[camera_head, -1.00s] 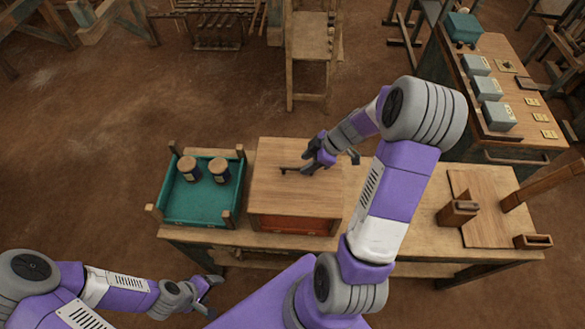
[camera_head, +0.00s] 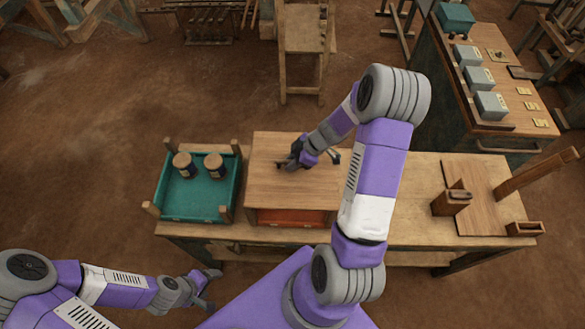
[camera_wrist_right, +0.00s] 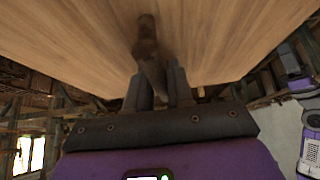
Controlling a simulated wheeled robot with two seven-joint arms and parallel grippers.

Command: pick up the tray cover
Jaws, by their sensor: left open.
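The tray cover (camera_head: 265,185) is a flat light-wood board with a dark bar handle (camera_wrist_right: 147,40) on top. In the head view it lies over a box with an orange-red front on the bench. My right gripper (camera_head: 292,163) is over the cover at the handle. In the right wrist view its fingers (camera_wrist_right: 159,82) stand on either side of the handle's near end. I cannot tell whether they press on it. My left gripper (camera_head: 212,288) is open and empty, in front of the bench at lower left.
A green tray (camera_head: 170,207) with two dark jars (camera_head: 184,165) stands left of the covered box. A wooden board (camera_head: 478,205) with small wooden holders lies at the bench's right end. Bare benchtop (camera_head: 410,180) lies between. A side table (camera_head: 505,95) with grey boxes stands at the back right.

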